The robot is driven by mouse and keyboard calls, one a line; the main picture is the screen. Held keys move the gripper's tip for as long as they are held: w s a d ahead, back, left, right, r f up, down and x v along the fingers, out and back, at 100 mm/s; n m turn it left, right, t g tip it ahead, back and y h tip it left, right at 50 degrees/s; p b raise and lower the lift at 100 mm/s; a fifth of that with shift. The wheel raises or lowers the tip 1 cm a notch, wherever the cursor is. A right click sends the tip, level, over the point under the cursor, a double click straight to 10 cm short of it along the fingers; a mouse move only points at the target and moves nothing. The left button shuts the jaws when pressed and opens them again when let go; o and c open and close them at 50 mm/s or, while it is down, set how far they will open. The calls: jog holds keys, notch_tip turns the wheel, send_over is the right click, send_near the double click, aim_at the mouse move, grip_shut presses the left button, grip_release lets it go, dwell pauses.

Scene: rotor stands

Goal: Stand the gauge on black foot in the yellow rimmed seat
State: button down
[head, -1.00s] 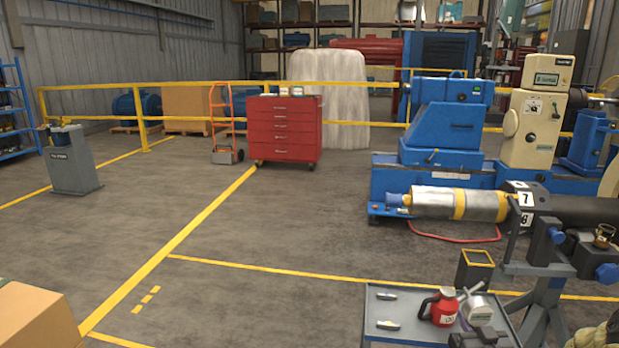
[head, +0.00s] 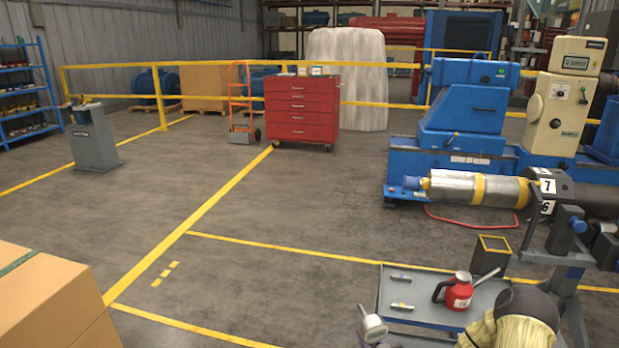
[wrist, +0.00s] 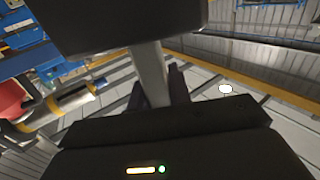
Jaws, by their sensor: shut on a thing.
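The yellow rimmed seat (head: 495,244) is a square yellow rim on top of a dark block, behind the cart in the head view. It looks empty. The gauge (head: 372,325) shows a pale round head with a short stub at the bottom of the head view, left of the red can. In the wrist view my gripper (wrist: 158,88) is shut around a grey post (wrist: 149,72), with a black block (wrist: 120,22), seemingly the gauge's foot, at the post's end near the camera. The gauge's dial is hidden in the wrist view. The gauge is apart from the seat.
A grey cart (head: 425,312) carries a red can (head: 457,292) and small tools. A stand (head: 570,260) and banded rotor (head: 500,190) are beyond. Floor at left is open; a carton (head: 50,300) stands nearest.

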aim_at(372, 344)
jog(key=shift+s+d+r+m+t+h+p, duration=0.3)
jog(key=shift+s+d+m+h+p, duration=0.25)
jog(key=shift+p, duration=1.65)
jog(key=s+h+p, duration=0.1)
jog(key=s+p, duration=0.1)
jog(key=p, duration=0.2)
jog(key=shift+a+m+h, duration=0.1)
jog(key=shift+m+h, duration=0.15)
jog(key=shift+m, duration=0.1)
jog(key=s+h+p, duration=0.1)
jog(key=p, duration=0.1)
jog(key=s+m+h+p, duration=0.1)
jog(key=p, duration=0.1)
jog(key=shift+s+a, duration=0.2)
jog(key=shift+s, duration=0.15)
jog(key=shift+s+f+m+h+p, duration=0.1)
jog(key=shift+s+m+h+p, duration=0.2)
jog(key=shift+p, duration=0.15)
jog(key=shift+a+f, duration=0.1)
jog(key=shift+a, duration=0.05)
